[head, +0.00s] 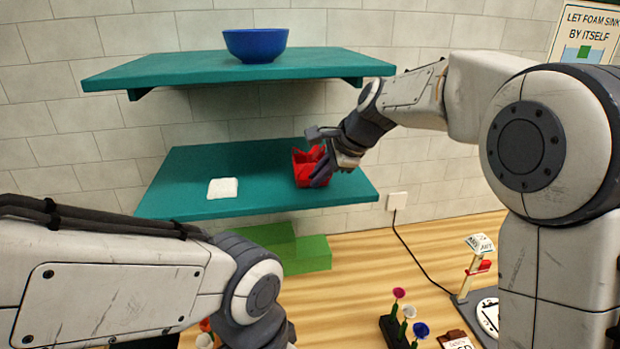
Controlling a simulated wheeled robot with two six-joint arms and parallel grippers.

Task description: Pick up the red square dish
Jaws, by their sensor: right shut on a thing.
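The red square dish (303,170) is on the lower teal shelf (250,203), right of the shelf's middle. My right gripper (318,162) reaches in from the right and is shut on the dish at its right side. The fingers hide part of the dish. I cannot tell whether the dish is lifted clear of the shelf. My left arm comes in at the lower left, and its gripper does not show.
A white square item (223,188) lies on the lower shelf, left of the dish. A blue bowl (256,45) stands on the upper shelf (180,70). Green blocks (300,252) sit below. Colored flowers in a dark holder (393,330) and a small sign stand (478,262) are on the wooden table.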

